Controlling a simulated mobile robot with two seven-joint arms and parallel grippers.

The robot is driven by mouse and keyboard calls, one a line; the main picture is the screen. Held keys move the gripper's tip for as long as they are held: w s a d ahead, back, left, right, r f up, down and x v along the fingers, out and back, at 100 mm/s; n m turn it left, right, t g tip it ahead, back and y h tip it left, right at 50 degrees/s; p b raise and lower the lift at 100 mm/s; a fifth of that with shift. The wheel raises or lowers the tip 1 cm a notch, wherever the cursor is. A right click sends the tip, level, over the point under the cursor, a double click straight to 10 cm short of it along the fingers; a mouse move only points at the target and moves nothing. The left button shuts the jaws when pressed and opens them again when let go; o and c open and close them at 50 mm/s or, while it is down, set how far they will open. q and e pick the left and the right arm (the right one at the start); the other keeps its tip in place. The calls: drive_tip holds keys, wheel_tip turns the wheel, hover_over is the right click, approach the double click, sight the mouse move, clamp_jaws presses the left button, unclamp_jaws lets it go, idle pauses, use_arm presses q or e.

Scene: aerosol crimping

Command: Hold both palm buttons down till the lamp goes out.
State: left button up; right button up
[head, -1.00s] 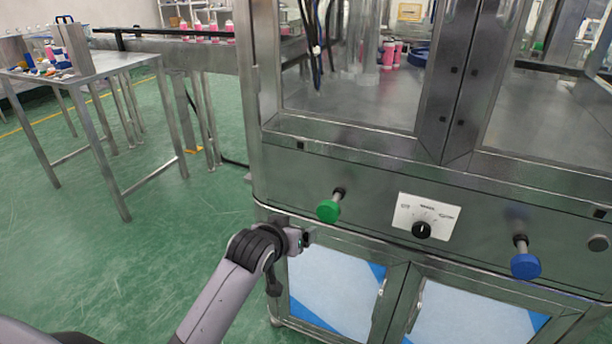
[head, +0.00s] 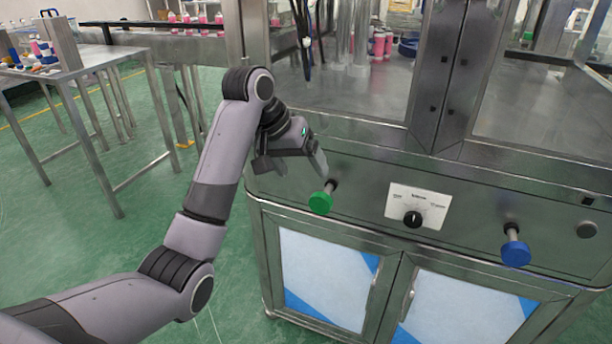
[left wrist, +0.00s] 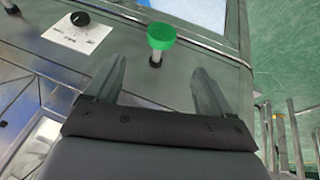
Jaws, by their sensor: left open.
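The green palm button (head: 320,203) stands out on a short stem from the left of the machine's front panel. The blue palm button (head: 515,253) stands out at the panel's right. My left gripper (head: 292,166) is just above and left of the green button, apart from it. In the left wrist view, my left gripper's fingers (left wrist: 158,82) are spread with nothing between them, and the green button (left wrist: 161,37) shows beyond the gap between their tips. No lamp can be made out for certain. My right gripper is not in view.
A white label plate with a black knob (head: 413,218) sits between the buttons. A dark round cap (head: 586,230) is at the panel's far right. Glass doors are above, cabinet doors (head: 330,280) below. A steel table (head: 95,62) with small parts stands at left.

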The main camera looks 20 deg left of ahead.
sight(317, 195)
use_arm(q)
drive_tip(key=x, duration=1.1)
drive_tip(key=shift+w+f, duration=0.1)
drive_tip(key=shift+f, duration=0.2)
drive_tip(key=c, duration=1.1)
